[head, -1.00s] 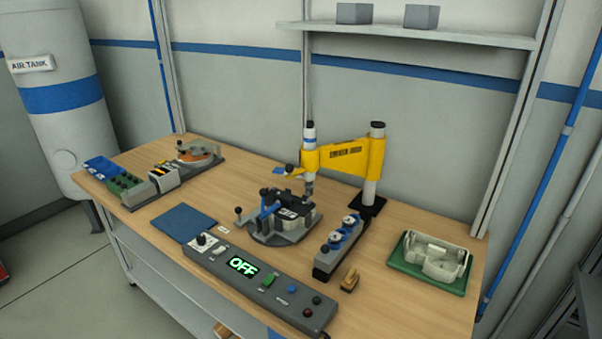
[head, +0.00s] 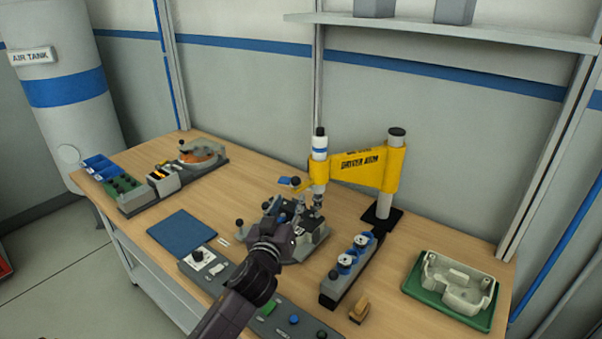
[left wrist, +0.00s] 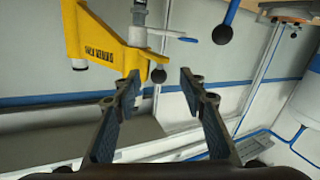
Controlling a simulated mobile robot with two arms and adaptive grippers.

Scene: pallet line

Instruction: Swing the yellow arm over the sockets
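The yellow arm (head: 355,169) reaches left from its post (head: 388,178) at the back of the bench. A white-and-blue tool (head: 319,160) hangs upright at its free end, over the grey fixture (head: 313,240). My left gripper (head: 282,234) is in front of the fixture and hides part of it. In the left wrist view its fingers (left wrist: 159,81) are open with nothing between them; the yellow arm (left wrist: 105,42) and black ball knobs (left wrist: 222,33) show beyond. I cannot tell which parts are the sockets. My right gripper is not in view.
A grey block with blue-and-white round parts (head: 338,289) and a green tray with a pale casting (head: 418,291) stand to the right. A control panel (head: 205,262) lies along the front, partly behind my arm. A blue mat (head: 181,230) lies left.

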